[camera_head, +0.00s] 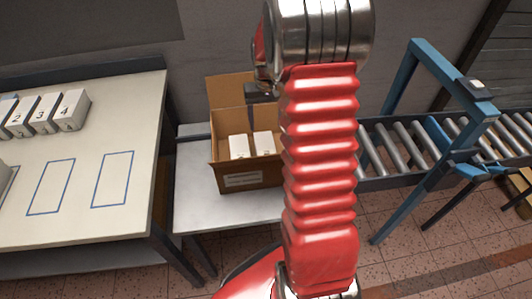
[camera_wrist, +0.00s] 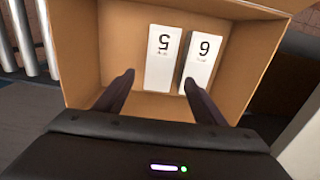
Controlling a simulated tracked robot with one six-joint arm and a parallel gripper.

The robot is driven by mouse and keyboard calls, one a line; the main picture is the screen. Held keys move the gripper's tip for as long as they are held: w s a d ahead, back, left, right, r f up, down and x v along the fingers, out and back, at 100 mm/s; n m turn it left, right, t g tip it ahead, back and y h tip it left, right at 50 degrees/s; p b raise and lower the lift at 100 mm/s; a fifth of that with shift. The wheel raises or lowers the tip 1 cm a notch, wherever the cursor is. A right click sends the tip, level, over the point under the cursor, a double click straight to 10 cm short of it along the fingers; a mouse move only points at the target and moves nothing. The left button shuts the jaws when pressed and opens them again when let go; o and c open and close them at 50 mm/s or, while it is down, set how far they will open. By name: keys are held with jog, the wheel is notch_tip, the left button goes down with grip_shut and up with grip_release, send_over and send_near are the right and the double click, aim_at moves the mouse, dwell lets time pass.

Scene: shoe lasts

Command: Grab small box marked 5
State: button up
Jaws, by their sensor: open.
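The small box marked 5 (camera_wrist: 162,58) is white and stands inside an open cardboard box (camera_wrist: 88,60), beside a white box marked 6 (camera_wrist: 203,60). In the head view two white boxes, the left one (camera_head: 239,146) and the right one (camera_head: 263,143), stand in the cardboard box (camera_head: 250,180); their marks are too small to read there. My gripper (camera_wrist: 158,80) is open at the mouth of the cardboard box. Its left fingertip is left of box 5, and its right fingertip is by box 6. Nothing is held. In the head view my arm hides most of the gripper.
The cardboard box stands on a grey metal table (camera_head: 195,205) with its flaps open. A white table (camera_head: 80,215) at left holds several numbered white boxes (camera_head: 45,113) and blue outlined rectangles. A roller conveyor (camera_head: 400,145) with a blue frame stands at right.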

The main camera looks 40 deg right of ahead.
aim_at(266, 147)
jog(key=shift+d+f, duration=0.15)
jog(key=shift+f, duration=0.1)
notch_tip(266, 147, down, 8)
jog(key=shift+f, duration=0.2)
dwell(0.4)
jog(key=shift+f, duration=0.1)
jog(key=shift+a+f, duration=0.2)
jog(key=shift+f, duration=2.3)
jog(key=shift+c, duration=0.4)
jog(key=c, duration=0.8)
jog(key=shift+r, duration=0.1)
jog(key=shift+c, duration=0.2)
